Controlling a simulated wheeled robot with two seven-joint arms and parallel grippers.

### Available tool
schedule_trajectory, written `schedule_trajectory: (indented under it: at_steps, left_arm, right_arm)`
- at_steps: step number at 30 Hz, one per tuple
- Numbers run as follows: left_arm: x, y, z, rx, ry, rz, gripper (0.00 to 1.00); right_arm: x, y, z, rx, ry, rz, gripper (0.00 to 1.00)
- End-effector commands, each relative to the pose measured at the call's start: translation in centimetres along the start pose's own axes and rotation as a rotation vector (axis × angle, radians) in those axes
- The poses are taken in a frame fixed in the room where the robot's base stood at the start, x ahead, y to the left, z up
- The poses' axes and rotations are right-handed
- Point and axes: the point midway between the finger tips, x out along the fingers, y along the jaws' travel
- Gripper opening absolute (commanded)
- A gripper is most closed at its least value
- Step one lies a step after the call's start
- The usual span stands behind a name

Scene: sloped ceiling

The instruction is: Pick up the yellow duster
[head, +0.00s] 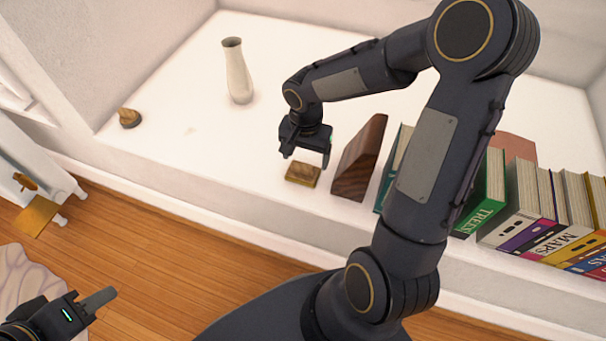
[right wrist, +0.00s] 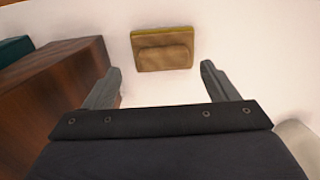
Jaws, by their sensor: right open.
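The duster (head: 302,174) is a small block with a brown top and a yellow lower layer, lying on the white ledge. It also shows in the right wrist view (right wrist: 163,50), ahead of and between the open fingers. My right gripper (head: 306,158) is open and empty, just above and behind the duster in the head view. Its fingers also show in the right wrist view (right wrist: 158,85), apart from the duster. My left gripper (head: 97,300) is at the lower left of the head view, away from the ledge, only partly visible; its opening is unclear.
A dark wooden wedge (head: 358,160) stands close to the right of the duster, followed by a row of books (head: 540,215). A pale vase (head: 237,72) and a small brown object (head: 129,118) stand on the ledge (head: 200,130).

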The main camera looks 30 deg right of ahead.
Motion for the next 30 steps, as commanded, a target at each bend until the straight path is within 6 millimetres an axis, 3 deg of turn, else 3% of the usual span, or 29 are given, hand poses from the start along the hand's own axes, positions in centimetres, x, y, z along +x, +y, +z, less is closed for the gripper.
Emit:
schedule_trajectory:
  at_steps: [3, 8, 15, 21, 30]
  left_arm:
    - [1.3, -0.6, 0.6, 0.000, 0.000, 0.000, 0.36]
    - [1.9, -0.9, 1.0, 0.000, 0.000, 0.000, 0.36]
    - [1.8, -0.8, 0.9, 0.000, 0.000, 0.000, 0.36]
    - [1.8, -0.8, 0.9, 0.000, 0.000, 0.000, 0.36]
    - [1.7, -0.8, 0.9, 0.000, 0.000, 0.000, 0.36]
  right_arm:
    - [2.3, -0.4, 0.3, -0.002, -0.003, 0.002, 0.80]
    - [4.3, -0.4, 0.4, 0.000, -0.003, 0.002, 0.80]
    - [4.3, -0.5, 0.3, -0.001, -0.001, 0.000, 0.80]
    - [4.2, -0.5, 0.3, -0.001, -0.001, 0.000, 0.54]
    - [4.0, -0.5, 0.3, -0.001, 0.000, -0.001, 0.50]
